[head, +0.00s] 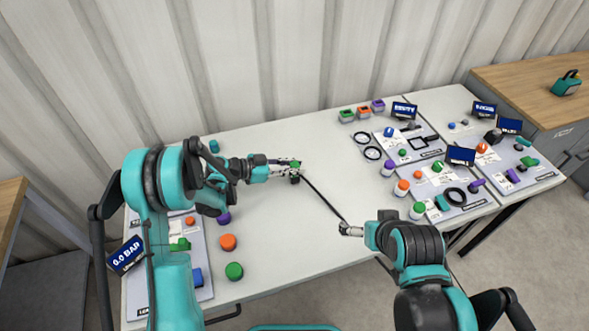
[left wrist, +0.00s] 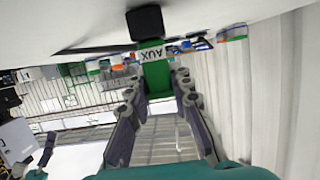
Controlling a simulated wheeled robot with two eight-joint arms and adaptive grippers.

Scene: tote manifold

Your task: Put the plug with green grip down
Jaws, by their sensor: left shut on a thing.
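The plug with the green grip (head: 296,164) is over the bare middle of the white table. My left gripper (head: 292,166) is shut on it. In the left wrist view the green grip (left wrist: 156,78) sits between the two fingers, with an AUX label and a black end (left wrist: 145,22) pointing at the table surface. I cannot tell whether that end touches the table. A thin black line (head: 322,197) runs from by the plug to my right gripper (head: 346,229). The right fingertips are too small to tell whether they are shut on it.
Orange (head: 228,242) and green (head: 234,271) round pieces lie left of the bare middle. A panel with a 0.0 BAR display (head: 126,255) is at the left edge. Panels with rings and coloured parts fill the right side. The table (head: 290,235) is clear in the middle.

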